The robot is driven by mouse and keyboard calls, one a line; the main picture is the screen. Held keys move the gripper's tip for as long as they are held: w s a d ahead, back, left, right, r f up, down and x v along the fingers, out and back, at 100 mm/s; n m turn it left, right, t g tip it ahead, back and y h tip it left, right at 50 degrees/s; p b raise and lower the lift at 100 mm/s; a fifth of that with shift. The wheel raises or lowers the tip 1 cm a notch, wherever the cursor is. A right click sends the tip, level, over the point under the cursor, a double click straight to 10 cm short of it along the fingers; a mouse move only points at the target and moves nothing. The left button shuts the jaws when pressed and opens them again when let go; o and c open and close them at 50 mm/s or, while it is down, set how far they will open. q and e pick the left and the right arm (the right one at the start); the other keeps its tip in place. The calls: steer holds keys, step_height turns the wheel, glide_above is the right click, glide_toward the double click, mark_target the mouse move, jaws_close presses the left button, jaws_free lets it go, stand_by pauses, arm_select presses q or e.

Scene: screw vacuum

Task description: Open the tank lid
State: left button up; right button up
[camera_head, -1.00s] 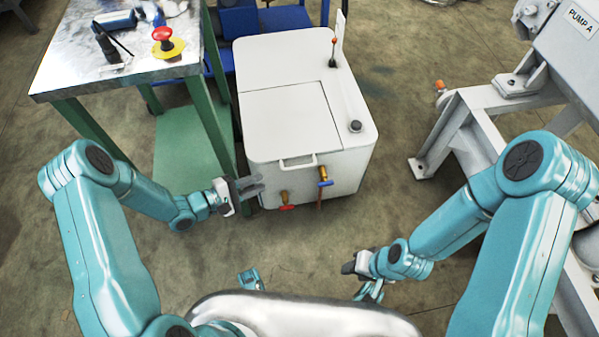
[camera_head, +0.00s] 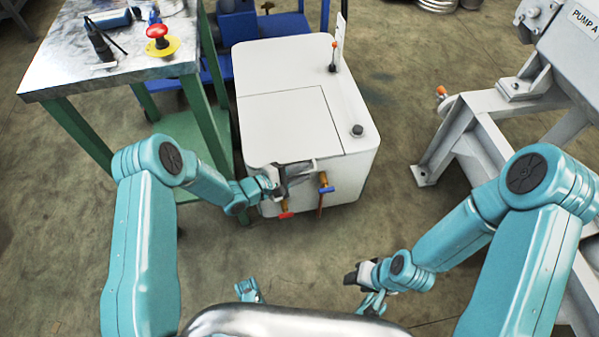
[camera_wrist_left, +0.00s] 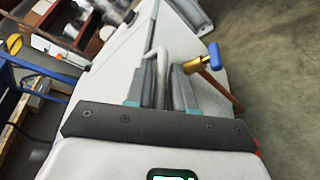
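The white tank (camera_head: 350,100) stands on the floor ahead, its rectangular lid (camera_head: 290,120) flat and closed in the top. A pale bar handle (camera_head: 312,165) is at the lid's front edge, partly covered by my left gripper. My left gripper (camera_head: 292,177) is at the handle. In the left wrist view, the handle bar (camera_wrist_left: 158,68) runs between the two fingers of my left gripper (camera_wrist_left: 163,92), with a small gap seeming to show beside it. My right gripper (camera_head: 354,277) is low, away from the tank; its finger opening is unclear.
A brass valve with a blue lever (camera_head: 326,189) and a red-handled valve (camera_head: 286,214) stick out of the tank's front near my left gripper. A green-legged metal table (camera_head: 60,80) with a red button stands left. A grey pump frame (camera_head: 480,120) stands right.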

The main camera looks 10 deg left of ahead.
arm_select(q)
jaws_close()
steer(key=w+a+r+p, duration=0.1)
steer(key=w+r+p, duration=0.1)
steer(key=r+p, duration=0.4)
steer(key=w+a+r+n+p, duration=0.1)
steer(key=w+r+p, duration=0.2)
steer(key=r, duration=1)
steer(key=shift+w+r+g+p, duration=0.3)
steer(key=shift+p, duration=1.15)
jaws_free()
steer(key=shift+f, duration=0.1)
